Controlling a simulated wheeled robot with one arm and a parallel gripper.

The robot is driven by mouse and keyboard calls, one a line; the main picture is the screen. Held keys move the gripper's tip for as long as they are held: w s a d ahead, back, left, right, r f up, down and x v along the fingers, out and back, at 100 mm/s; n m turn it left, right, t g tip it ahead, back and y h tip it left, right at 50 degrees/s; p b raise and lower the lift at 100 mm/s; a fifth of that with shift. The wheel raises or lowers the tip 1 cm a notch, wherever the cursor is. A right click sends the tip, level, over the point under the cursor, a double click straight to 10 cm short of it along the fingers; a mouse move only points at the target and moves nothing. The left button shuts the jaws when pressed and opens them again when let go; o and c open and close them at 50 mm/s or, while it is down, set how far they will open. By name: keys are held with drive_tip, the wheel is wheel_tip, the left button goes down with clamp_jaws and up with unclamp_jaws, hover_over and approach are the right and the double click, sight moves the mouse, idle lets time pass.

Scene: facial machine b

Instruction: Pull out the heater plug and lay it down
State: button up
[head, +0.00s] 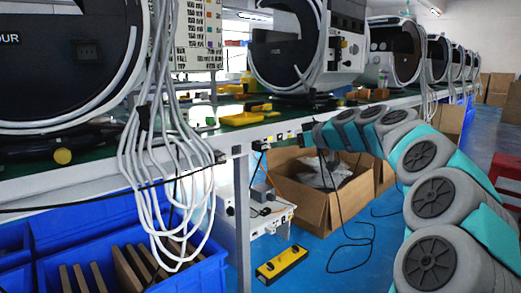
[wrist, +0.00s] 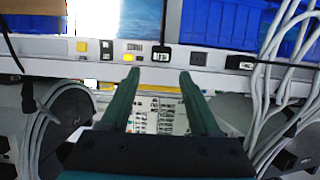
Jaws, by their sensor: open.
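A black plug (head: 219,157) sits at the front rail of the workbench, with a black cable running left from it. In the wrist view a black plug (wrist: 238,62) sits on the rail, its cable going right. Another black plug (head: 261,145) is at the rail, with a cable hanging down. I cannot tell which is the heater plug. My gripper (wrist: 159,75) is open and empty, its dark green fingers pointing at the rail. A black-framed socket (wrist: 161,53) lies just beyond the gap between the fingertips. The black plug is right of the fingers, apart from them.
Round machines (head: 290,45) stand along the bench. Pale cables (head: 165,180) hang in a bundle over blue crates (head: 120,215). Below the bench are an open cardboard box (head: 335,205) and a yellow power strip (head: 282,264). Bare blue floor lies around the strip.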

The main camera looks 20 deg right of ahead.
sight(265, 146)
drive_tip(key=p+x, duration=0.1)
drive_tip(key=x, duration=0.6)
drive_tip(key=shift+s+f, duration=0.1)
drive_tip(key=shift+x, duration=0.9)
drive_tip(key=shift+c, duration=0.3)
drive_tip(key=c, duration=0.9)
clamp_jaws()
